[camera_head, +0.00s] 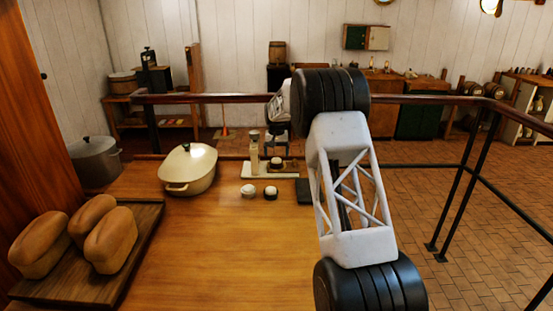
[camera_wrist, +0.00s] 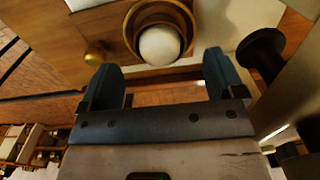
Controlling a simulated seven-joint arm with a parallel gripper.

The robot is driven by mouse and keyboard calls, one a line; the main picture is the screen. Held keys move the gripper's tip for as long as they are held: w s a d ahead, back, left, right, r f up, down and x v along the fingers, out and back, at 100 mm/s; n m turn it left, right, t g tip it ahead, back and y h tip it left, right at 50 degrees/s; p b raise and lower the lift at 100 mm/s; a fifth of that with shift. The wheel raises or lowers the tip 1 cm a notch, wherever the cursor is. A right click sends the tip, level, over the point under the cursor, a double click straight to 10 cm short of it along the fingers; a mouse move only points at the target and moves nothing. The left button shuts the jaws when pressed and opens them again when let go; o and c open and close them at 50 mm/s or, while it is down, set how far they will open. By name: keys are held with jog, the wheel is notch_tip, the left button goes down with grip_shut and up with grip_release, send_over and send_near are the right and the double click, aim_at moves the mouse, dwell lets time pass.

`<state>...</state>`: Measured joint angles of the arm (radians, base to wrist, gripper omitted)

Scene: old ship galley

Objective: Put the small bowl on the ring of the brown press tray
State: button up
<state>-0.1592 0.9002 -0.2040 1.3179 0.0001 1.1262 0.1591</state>
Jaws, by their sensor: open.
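My gripper (camera_wrist: 160,63) is open in the wrist view, its two dark fingers apart. Just beyond the fingertips is a brown round ring or cup (camera_wrist: 132,27) with a white rounded thing (camera_wrist: 160,45) inside it. I cannot tell whether this white thing is the small bowl. In the head view my gripper (camera_head: 276,150) is partly behind my arm, above a pale tray (camera_head: 258,174) bearing a dark round piece with a light top (camera_head: 277,163). Two similar small round things, one whitish (camera_head: 248,190) and one dark with a light top (camera_head: 270,193), stand in front.
An upright cylinder (camera_head: 254,152) stands on the pale tray's left. A cream lidded casserole (camera_head: 188,170) is left of it. Loaves (camera_head: 110,241) lie on a dark board (camera_head: 143,250) at the front left. A black slab (camera_head: 304,192) is at right. The middle tabletop is clear.

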notch_tip(320, 180, up, 8)
jog(key=shift+r, duration=0.2)
dwell(1.0)
jog(key=s+d+r, duration=0.4)
jog(key=s+r, duration=0.3)
jog(key=s, duration=0.6)
jog(key=s+d+r+t, duration=0.1)
jog(key=s+d+r, duration=0.4)
jog(key=s, duration=0.7)
jog(key=s+d+r, duration=0.3)
jog(key=s+r, duration=0.5)
jog(key=s, duration=0.5)
jog(key=s+d+f, duration=0.2)
jog(key=s+f, duration=0.1)
jog(key=s, duration=1)
jog(key=s+d+f+t, duration=0.1)
jog(key=s+f, duration=0.3)
jog(key=s, duration=1)
jog(key=s+d+f, duration=0.3)
jog(key=s, duration=1.1)
jog(key=shift+s+f+t, duration=0.25)
jog(key=shift+f+t, duration=0.05)
